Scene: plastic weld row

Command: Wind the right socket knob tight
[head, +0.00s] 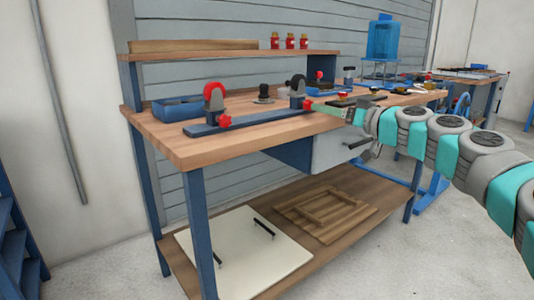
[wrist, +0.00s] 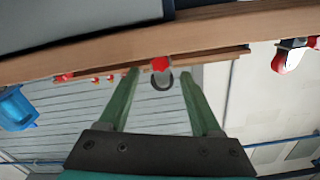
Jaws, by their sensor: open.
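A long blue bar (head: 245,122) lies on the wooden bench with two dark sockets standing on it. The right socket (head: 297,88) has a red star-shaped knob (head: 308,104) on its side facing my arm. The left socket (head: 213,98) has a red curved top and its own red knob (head: 224,122). My gripper (head: 318,106) reaches in from the right at the right socket's knob. In the wrist view the green fingers are open and apart, and the red knob (wrist: 160,64) shows between and just beyond the tips. Contact cannot be told.
A blue tray (head: 178,108) sits at the bench's left, and a dark round part (head: 264,94) stands behind the bar. Three red bottles (head: 289,41) stand on the upper shelf (head: 235,56). Small tools lie right of the sockets. The bench's front left is clear.

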